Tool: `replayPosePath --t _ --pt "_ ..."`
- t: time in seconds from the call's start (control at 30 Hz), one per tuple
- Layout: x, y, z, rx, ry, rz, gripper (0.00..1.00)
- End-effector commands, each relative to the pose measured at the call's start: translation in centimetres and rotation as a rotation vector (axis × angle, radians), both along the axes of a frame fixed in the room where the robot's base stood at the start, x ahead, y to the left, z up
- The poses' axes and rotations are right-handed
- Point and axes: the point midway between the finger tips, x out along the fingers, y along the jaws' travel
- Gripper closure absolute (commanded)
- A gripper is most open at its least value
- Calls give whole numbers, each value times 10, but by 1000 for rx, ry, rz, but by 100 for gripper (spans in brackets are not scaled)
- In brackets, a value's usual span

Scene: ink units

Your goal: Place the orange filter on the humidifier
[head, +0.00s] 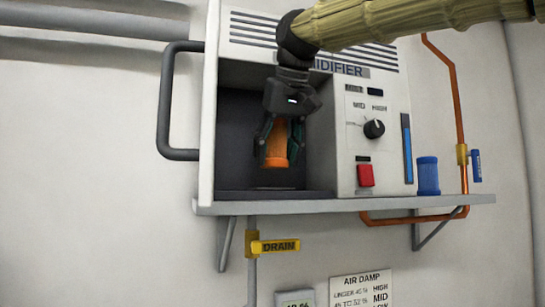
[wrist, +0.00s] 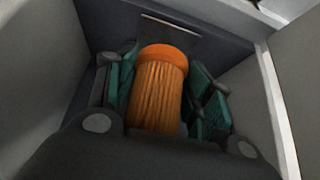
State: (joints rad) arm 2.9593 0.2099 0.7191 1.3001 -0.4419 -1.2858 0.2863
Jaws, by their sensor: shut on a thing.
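The orange filter (head: 276,147) is a ribbed cylinder with a smooth rim, held upright between the fingers of my gripper (head: 277,143). In the wrist view the filter (wrist: 160,90) fills the space between the green finger pads of my gripper (wrist: 165,95). The humidifier (head: 372,95) is a white unit on a wall shelf, with a dark open bay (head: 235,135) on its left side. My gripper and the filter are at this bay, with the filter's lower end a little above the bay floor in the picture. Whether it touches anything there, I cannot tell.
A blue filter (head: 428,175) stands on the shelf (head: 350,203) at the right. The humidifier's front has a knob (head: 374,129) and a red switch (head: 365,175). A dark handle (head: 165,100) juts out at the left. A yellow DRAIN valve (head: 275,247) sits below the shelf.

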Motion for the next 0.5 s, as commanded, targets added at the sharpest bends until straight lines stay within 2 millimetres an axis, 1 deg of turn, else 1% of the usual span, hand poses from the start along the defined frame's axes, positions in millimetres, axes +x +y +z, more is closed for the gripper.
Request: replayPosePath --t 0.03,0.1,0.2,0.37,0.5 --pt "6 4 3 -3 0 -1 76" --pt "12 6 1 -2 0 -1 76" --pt "18 8 0 -1 -1 0 76" --pt "20 8 -6 -1 1 1 76" --pt "19 8 -19 0 2 2 76"
